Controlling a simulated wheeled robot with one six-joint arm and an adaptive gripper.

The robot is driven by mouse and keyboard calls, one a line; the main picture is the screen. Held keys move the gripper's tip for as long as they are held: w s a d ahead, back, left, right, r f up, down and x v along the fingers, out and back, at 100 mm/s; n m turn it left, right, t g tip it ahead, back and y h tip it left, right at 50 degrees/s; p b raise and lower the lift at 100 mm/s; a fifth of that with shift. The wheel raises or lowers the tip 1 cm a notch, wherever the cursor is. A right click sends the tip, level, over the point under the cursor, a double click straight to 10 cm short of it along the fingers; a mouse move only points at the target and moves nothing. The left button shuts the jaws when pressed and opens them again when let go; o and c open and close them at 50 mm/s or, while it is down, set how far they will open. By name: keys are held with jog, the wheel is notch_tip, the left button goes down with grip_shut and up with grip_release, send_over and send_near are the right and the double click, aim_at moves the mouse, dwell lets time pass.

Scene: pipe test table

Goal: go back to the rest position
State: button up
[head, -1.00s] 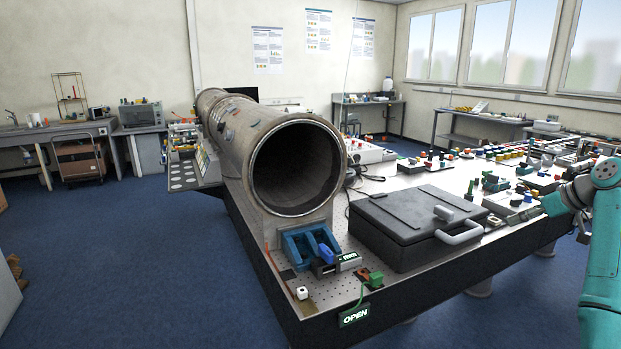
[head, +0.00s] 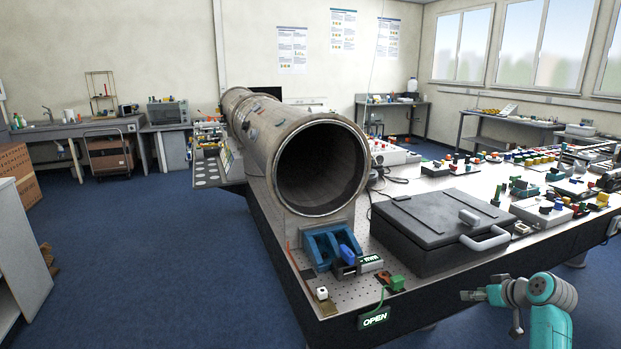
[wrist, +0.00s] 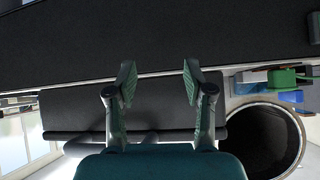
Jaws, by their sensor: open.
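My gripper (wrist: 158,84) is open in the wrist view, its two fingers apart with nothing between them. In the head view my gripper (head: 488,308) is small at the lower right, in front of the table's near edge and apart from it. The dark case (head: 440,225) with a light handle lies on the table beyond it. The large pipe (head: 318,165) lies along the table to the left, its round mouth facing me. The wrist view is turned over and shows the pipe's mouth (wrist: 262,140) at the lower right.
The perforated table (head: 345,292) has a dark front edge with a lit OPEN sign (head: 374,318). A blue bracket (head: 328,246) and a green connector (head: 397,283) sit near its corner. Several small devices cover the right side. Blue floor (head: 180,270) is free on the left.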

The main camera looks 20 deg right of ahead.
jog(key=s+a+f+m+h, duration=0.1)
jog(key=s+a+f, duration=0.1)
jog(key=a+f, duration=0.6)
jog(key=s+a+f, duration=0.3)
jog(key=a+f, duration=0.6)
jog(key=s+a+f+t+h, duration=0.1)
jog(key=s+a+f, duration=0.2)
jog(key=s+a, duration=0.35)
jog(key=s+a+f, duration=0.3)
jog(key=s+a, duration=0.3)
jog(key=a, duration=0.1)
jog(key=s+a+r+t, duration=0.1)
jog(key=s+a+r, duration=0.1)
jog(key=s+a, duration=0.5)
jog(key=s+a+r+t, duration=0.1)
jog(key=s+a+r, duration=0.15)
jog(key=s, duration=0.75)
jog(key=s+a+r+n+t+y, duration=0.1)
jog(key=s+a+r, duration=0.1)
jog(key=s+r, duration=0.4)
jog(key=s+a+r+n+t+y, duration=0.1)
jog(key=s+a+r, duration=0.2)
jog(key=s+r, duration=0.4)
jog(key=shift+s+a+r, duration=0.15)
jog(key=shift+s+r, duration=0.15)
jog(key=shift+s, duration=0.15)
